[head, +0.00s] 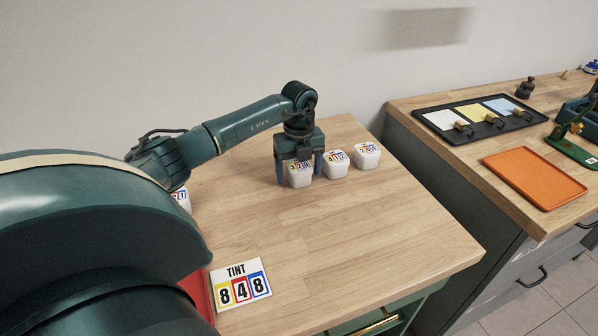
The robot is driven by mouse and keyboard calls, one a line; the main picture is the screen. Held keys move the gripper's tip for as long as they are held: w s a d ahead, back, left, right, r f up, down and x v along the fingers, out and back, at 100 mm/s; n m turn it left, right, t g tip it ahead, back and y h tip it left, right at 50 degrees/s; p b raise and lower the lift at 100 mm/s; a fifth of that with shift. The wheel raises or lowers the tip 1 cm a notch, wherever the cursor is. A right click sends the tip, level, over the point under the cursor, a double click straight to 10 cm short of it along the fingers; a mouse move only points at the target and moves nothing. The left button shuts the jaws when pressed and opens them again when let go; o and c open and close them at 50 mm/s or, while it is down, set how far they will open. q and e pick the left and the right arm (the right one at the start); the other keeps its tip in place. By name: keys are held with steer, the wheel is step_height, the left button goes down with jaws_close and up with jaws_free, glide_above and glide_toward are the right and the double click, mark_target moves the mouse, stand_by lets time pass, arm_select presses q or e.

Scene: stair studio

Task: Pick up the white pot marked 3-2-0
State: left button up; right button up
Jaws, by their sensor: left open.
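Three small white pots stand in a row near the back of the wooden table (330,240). The leftmost white pot (300,178) is between the fingers of my left gripper (300,173), which points down from above and is open around it. Its label looks like 3-2-0, but the gripper partly covers it and the digits are small. The middle white pot (335,168) stands just right of the gripper, and another white pot (367,160) stands farther right. My right gripper is not in view.
Part of another labelled pot (182,199) shows behind my arm. On the right counter are a black tray (448,138) with coloured panels and an orange tray (535,182). The table's middle is clear.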

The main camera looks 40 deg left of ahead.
arm_select(q)
steer(key=c, duration=1.1)
